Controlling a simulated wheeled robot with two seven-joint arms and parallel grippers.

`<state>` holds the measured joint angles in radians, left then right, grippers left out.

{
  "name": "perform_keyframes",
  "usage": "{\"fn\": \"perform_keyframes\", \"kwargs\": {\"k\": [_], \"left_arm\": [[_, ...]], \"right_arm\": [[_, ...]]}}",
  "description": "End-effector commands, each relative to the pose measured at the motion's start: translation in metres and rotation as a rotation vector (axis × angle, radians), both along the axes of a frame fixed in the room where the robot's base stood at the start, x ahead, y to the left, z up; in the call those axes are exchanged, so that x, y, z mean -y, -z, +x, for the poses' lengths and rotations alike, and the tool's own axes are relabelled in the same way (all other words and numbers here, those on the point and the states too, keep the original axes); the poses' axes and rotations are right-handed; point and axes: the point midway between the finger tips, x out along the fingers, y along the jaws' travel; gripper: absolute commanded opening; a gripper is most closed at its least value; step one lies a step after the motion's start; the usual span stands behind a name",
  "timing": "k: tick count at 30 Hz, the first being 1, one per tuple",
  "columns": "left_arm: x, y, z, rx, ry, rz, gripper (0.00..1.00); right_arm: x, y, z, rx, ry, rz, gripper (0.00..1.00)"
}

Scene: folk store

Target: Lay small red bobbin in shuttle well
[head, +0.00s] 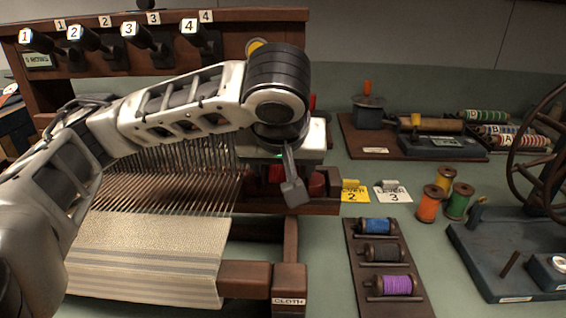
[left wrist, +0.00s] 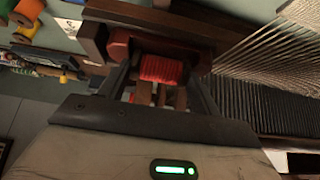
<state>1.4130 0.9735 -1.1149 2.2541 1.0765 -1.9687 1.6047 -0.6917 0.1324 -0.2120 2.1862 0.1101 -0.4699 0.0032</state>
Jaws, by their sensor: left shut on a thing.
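My left gripper (head: 294,190) reaches down beside the right end of the loom's wooden beam, its fingers pointing at the table side. In the left wrist view its two dark fingers (left wrist: 163,88) are shut on the small red bobbin (left wrist: 162,69), which lies crosswise between them. The bobbin is close over or in a dark brown wooden frame (left wrist: 185,27); I cannot tell whether it touches it. A dark red rounded part (head: 318,183) shows behind the gripper in the head view. My right gripper is out of view.
The loom's warp and cloth (head: 150,250) lie left of the gripper. A rack (head: 375,255) with blue, dark and purple bobbins stands at front right. Orange, green and yellow spools (head: 457,203) stand beside a winder base (head: 500,250).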

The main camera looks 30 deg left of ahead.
Motion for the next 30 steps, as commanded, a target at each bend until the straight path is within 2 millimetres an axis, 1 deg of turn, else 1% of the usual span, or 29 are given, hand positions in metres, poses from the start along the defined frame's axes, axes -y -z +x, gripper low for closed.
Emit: {"fn": "perform_keyframes", "kwargs": {"k": [14, 15, 17, 30], "left_arm": [[-0.0001, 0.0042, -0.0001, 0.000, 0.000, 0.000, 0.41], [-0.0001, 0.0042, -0.0001, 0.000, 0.000, 0.000, 0.72], [-0.0001, 0.0042, -0.0001, 0.000, 0.000, 0.000, 0.88], [0.0001, 0.0037, -0.0003, -0.001, 0.000, -0.001, 0.89]], "right_arm": [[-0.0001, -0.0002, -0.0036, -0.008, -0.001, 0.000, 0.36], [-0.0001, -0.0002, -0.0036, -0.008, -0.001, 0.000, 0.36], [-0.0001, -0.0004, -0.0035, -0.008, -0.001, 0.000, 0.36], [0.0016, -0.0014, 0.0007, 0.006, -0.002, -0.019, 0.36]]}}
